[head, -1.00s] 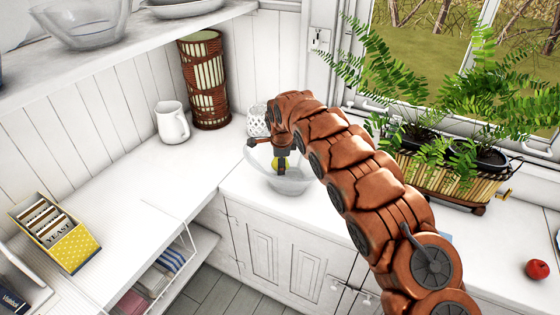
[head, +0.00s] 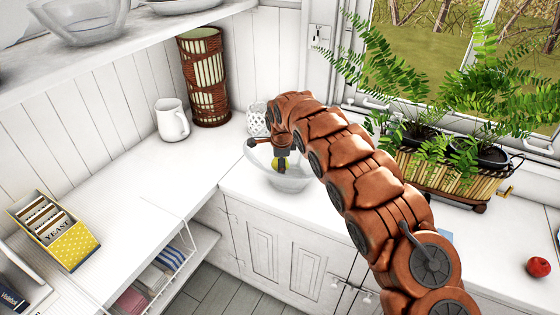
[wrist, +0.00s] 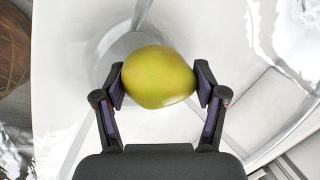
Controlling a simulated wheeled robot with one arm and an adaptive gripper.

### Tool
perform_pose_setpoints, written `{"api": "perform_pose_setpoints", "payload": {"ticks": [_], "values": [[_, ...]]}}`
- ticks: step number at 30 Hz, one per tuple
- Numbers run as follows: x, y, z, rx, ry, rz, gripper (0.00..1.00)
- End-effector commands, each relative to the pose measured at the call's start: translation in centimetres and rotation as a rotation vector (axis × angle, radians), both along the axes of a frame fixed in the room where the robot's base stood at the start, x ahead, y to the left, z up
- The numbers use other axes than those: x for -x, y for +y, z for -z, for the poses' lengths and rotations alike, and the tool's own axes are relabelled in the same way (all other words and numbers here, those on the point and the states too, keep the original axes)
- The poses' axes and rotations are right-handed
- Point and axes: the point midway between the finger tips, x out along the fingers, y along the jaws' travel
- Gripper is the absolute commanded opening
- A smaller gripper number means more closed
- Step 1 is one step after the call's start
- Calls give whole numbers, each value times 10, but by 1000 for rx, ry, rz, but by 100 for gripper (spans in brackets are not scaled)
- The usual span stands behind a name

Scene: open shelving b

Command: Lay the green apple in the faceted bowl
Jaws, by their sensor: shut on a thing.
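The green apple (wrist: 159,77) is yellow-green and sits between both fingers of my gripper (wrist: 160,88) in the wrist view. My gripper is shut on it. In the head view the apple (head: 281,164) shows below my gripper (head: 282,158), over the clear glass faceted bowl (head: 290,184). The bowl stands on the white counter. In the wrist view the bowl's clear glass (wrist: 75,60) spreads around and beneath the apple. I cannot tell whether the apple touches the bowl.
A patterned white cup (head: 257,120) stands just behind the bowl. A fern planter (head: 450,175) is at right, and a red apple (head: 538,267) lies on the right counter.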

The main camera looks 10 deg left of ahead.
Motion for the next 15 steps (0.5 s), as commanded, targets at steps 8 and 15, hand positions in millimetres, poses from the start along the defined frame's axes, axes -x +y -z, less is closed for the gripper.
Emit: {"api": "perform_pose_setpoints", "payload": {"ticks": [8,15], "values": [[0,0,4,0,0,0,32],[0,0,4,0,0,0,32]]}}
